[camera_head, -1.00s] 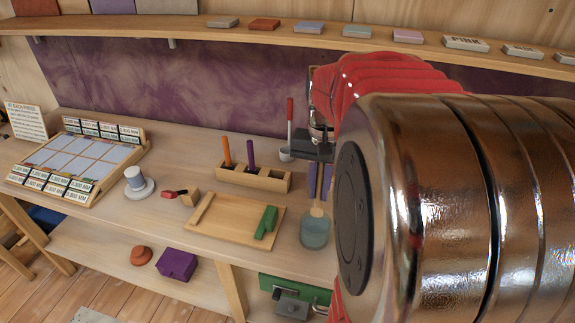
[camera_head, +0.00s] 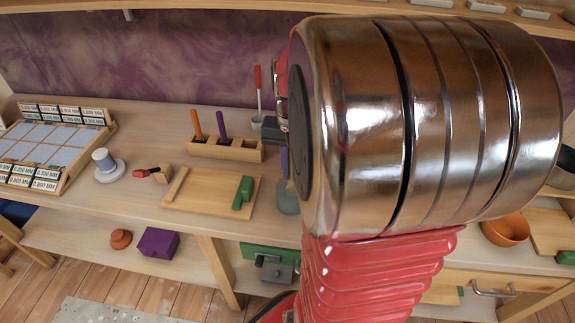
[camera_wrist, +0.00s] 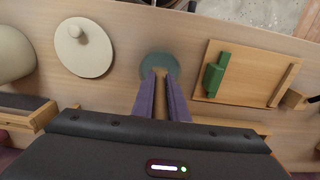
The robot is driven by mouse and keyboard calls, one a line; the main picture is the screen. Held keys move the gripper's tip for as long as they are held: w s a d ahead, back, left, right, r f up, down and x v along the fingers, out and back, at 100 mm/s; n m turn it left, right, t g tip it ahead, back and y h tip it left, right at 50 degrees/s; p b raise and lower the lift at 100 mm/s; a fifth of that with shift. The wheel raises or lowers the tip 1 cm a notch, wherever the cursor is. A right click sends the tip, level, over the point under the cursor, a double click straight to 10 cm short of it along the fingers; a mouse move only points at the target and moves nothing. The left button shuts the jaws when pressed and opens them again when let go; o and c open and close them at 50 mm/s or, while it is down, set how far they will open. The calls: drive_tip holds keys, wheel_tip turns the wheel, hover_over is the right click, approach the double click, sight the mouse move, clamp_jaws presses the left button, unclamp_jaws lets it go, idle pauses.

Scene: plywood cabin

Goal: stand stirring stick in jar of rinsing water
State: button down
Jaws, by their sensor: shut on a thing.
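The jar of rinsing water (camera_head: 288,202) is a small teal glass jar at the right of the board on the bench. My arm hides part of it in the head view. In the wrist view the jar (camera_wrist: 158,60) lies straight beyond my fingertips. My gripper (camera_wrist: 163,76) has two purple fingers, shut on the pale wooden stirring stick (camera_wrist: 160,82), of which only a short tan piece shows between them. The fingertips and stick overlap the jar in the wrist view. I cannot tell whether the stick's lower end is inside it.
A wooden board (camera_head: 190,194) with a green block (camera_head: 243,192) lies left of the jar. A slotted holder (camera_head: 231,150) with orange and purple sticks stands behind. A cream lid (camera_wrist: 84,60) with a knob lies beside the jar in the wrist view. A shelf runs above.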

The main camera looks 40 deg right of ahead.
drive_tip(key=shift+f, duration=0.35)
drive_tip(key=c, duration=1.7)
unclamp_jaws()
drive_tip(key=shift+o, duration=0.2)
wheel_tip(320, 180, up, 14)
drive_tip(key=shift+f, duration=0.1)
